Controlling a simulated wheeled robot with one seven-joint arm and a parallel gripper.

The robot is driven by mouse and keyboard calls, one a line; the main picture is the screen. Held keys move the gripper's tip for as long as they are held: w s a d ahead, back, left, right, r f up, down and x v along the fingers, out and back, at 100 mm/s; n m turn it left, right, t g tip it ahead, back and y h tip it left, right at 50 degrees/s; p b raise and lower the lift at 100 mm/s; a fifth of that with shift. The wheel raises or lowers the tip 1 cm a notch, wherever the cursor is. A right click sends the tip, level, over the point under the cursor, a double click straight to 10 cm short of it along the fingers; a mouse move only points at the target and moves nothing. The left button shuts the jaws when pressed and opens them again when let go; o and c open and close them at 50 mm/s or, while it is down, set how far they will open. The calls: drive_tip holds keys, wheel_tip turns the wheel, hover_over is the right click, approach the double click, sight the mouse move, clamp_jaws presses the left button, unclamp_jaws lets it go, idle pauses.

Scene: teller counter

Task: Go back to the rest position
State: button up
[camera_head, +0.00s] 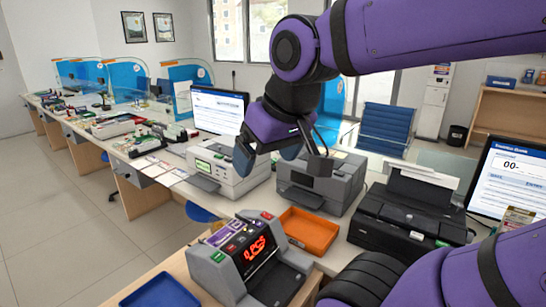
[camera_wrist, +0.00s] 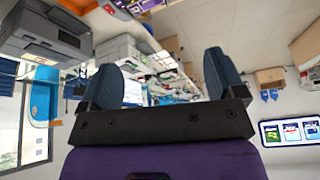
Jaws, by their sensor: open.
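My gripper (camera_head: 268,155) hangs in the middle of the head view, above the counter and in front of the printers. Its blue-grey fingers are apart with nothing between them. In the wrist view the gripper (camera_wrist: 160,85) also shows two spread, empty fingers, with the room upside down behind them. My purple arm crosses the upper right and lower right of the head view and hides part of the counter.
A money counter (camera_head: 245,258) reading "0 PCS" stands at the front, beside an orange tray (camera_head: 308,230) and a blue tray (camera_head: 160,291). Printers (camera_head: 320,183) (camera_head: 410,216) and monitors (camera_head: 220,111) (camera_head: 507,182) stand close behind. Open floor (camera_head: 50,230) lies at left.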

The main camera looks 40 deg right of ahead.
drive_tip(key=shift+s+n, duration=0.3)
drive_tip(key=shift+s, duration=0.5)
